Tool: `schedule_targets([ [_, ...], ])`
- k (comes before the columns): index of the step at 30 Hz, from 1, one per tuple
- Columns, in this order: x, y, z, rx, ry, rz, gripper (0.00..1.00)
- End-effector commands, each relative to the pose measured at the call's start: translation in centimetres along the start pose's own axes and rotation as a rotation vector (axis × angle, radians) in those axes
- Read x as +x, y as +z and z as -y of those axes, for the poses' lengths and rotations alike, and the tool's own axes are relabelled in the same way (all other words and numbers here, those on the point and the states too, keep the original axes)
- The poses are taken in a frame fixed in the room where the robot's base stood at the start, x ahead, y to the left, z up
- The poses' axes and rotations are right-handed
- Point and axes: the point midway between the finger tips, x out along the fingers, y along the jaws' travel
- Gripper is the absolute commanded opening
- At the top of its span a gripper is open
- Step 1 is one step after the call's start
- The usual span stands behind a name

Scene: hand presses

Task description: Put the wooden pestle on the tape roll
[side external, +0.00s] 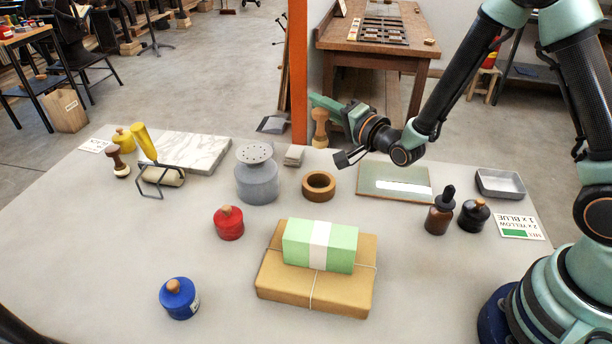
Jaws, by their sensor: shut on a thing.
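The wooden pestle (320,128) is light brown and upright, with a rounded top and a wider foot. My gripper (327,128) reaches in from the right and is shut on the pestle, with one finger above and behind and the other below and in front. The tape roll (318,186) is a brown ring lying flat on the table, its hole facing up. The pestle shows above the tape roll in the picture, apart from it. How high the pestle is over the table is hard to tell.
A wrapped parcel (273,284) with a green bundle (338,247) is in front. A red pot (229,223) stands front left.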

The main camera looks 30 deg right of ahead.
Motion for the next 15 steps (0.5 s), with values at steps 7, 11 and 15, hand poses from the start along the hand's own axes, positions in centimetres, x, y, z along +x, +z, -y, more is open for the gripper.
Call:
schedule_targets([
  [7,0.0,1.4,-4.2,0.000,0.004,0.001,0.00],
  [11,-0.1,2.1,-6.2,0.000,0.004,0.001,0.00],
  [15,0.0,2.5,-7.4,0.000,0.001,0.000,0.00],
])
